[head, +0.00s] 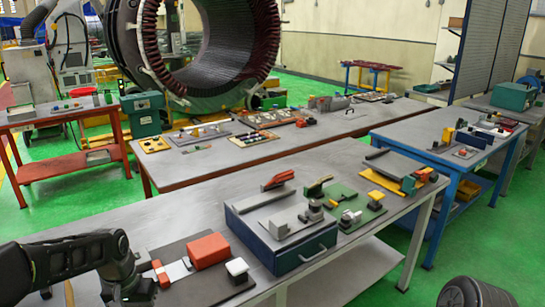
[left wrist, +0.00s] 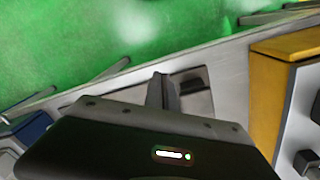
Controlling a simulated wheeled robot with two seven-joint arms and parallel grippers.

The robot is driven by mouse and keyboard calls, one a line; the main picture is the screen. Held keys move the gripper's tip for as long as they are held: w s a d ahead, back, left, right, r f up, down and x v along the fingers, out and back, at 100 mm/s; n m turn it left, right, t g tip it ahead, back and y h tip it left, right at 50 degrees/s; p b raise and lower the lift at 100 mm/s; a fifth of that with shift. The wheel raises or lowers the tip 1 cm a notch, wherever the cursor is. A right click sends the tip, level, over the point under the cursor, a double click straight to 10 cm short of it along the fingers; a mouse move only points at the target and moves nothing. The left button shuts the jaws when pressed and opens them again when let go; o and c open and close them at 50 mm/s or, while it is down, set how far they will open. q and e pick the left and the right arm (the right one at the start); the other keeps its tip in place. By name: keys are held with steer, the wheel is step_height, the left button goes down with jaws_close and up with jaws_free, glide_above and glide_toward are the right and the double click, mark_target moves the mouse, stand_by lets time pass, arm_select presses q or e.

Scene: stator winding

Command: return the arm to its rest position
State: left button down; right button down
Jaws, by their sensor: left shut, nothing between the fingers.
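My left arm (head: 75,262) comes in from the left in the head view, bent, with its dark wrist and gripper (head: 132,290) pointing down at the near left end of the front bench. In the left wrist view my left gripper (left wrist: 163,88) shows its dark body and narrow fingers together, with nothing held. Green floor and a grey edge lie beyond the fingers. A dark rounded part at the bottom right of the head view looks like my right arm (head: 476,292); its gripper is out of frame.
A dark mat (head: 212,287) with a red block (head: 208,251) lies close beside the left gripper. A blue box (head: 295,258) with a handle stands to its right on the front bench (head: 350,262). A large stator (head: 215,45) stands behind. A yellow item (left wrist: 270,85) shows in the wrist view.

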arm_select(q)
steer(key=s+d+f+h+b, duration=0.1)
steer(key=s+d+f+h, duration=0.15)
steer(key=d+f, duration=0.65)
steer(key=s+d+f+h, duration=0.1)
steer(key=s+d+f, duration=0.3)
steer(key=d+f, duration=0.5)
steer(key=s+d+f, duration=0.3)
steer(key=s+f, duration=0.2)
steer(key=s, duration=0.3)
steer(key=s+d+f, duration=0.4)
steer(key=s+f, duration=0.1)
steer(key=s, duration=0.3)
steer(key=shift+d+n+b, duration=0.2)
steer(key=shift+n+b, duration=0.2)
steer(key=shift+s+y, duration=0.1)
steer(key=shift+y, duration=0.15)
